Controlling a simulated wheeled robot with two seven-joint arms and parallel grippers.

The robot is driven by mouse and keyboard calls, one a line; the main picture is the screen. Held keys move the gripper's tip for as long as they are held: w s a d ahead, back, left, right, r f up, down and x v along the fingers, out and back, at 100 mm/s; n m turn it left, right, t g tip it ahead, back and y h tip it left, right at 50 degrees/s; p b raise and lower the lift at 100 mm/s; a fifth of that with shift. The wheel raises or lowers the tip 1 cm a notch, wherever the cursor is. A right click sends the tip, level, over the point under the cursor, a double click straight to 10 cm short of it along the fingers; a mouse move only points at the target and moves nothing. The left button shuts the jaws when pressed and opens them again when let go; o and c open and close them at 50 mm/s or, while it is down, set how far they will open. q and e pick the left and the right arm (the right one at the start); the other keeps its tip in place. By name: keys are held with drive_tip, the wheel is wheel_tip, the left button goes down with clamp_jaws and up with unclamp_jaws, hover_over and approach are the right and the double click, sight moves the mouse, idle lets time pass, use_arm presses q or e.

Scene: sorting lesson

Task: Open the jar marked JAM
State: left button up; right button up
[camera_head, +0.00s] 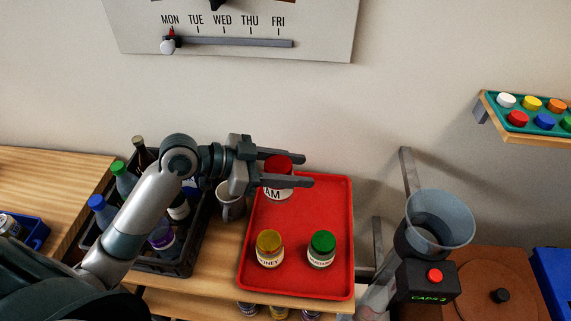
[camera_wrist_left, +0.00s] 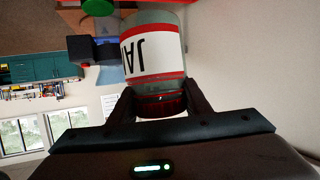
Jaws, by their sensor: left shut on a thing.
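The JAM jar (camera_head: 273,194) has a red lid (camera_head: 279,163) and a white label, partly covered by my gripper in the head view. It is over the back left of the red tray (camera_head: 330,195); I cannot tell whether its base touches the tray. My left gripper (camera_head: 303,169) comes in from the left, its fingers on either side of the red lid. The left wrist view shows the fingers shut on the lid (camera_wrist_left: 160,104), with the jar's glass and label (camera_wrist_left: 153,62) beyond it. Lid and jar look together. My right gripper is not in view.
A yellow-lidded jar (camera_head: 269,249) and a green-lidded jar (camera_head: 321,249) stand on the tray. A grey mug (camera_head: 231,201) and a dark bottle crate (camera_head: 163,266) are on the left. A funnel (camera_head: 455,209) with a CAPS box (camera_head: 427,281) is on the right. The tray's middle is clear.

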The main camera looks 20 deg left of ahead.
use_arm(q)
drive_tip(key=w+d+r, duration=0.2)
drive_tip(key=d, duration=0.9)
drive_tip(key=shift+d, duration=0.4)
drive_tip(key=shift+f, duration=0.15)
clamp_jaws()
drive_tip(key=w+d+f+n+t+y+b, duration=0.1)
drive_tip(key=w+f+n+t+y, duration=0.2)
drive_tip(key=f, duration=0.5)
drive_tip(key=shift+w+f+n+t+y, duration=0.25)
drive_tip(key=shift+n+t+y, duration=0.4)
drive_tip(key=shift+n, duration=0.35)
drive_tip(key=w+a+f+p, duration=0.2)
drive_tip(key=a+f, duration=0.5)
drive_tip(key=a, duration=0.4)
drive_tip(key=shift+w, duration=0.65)
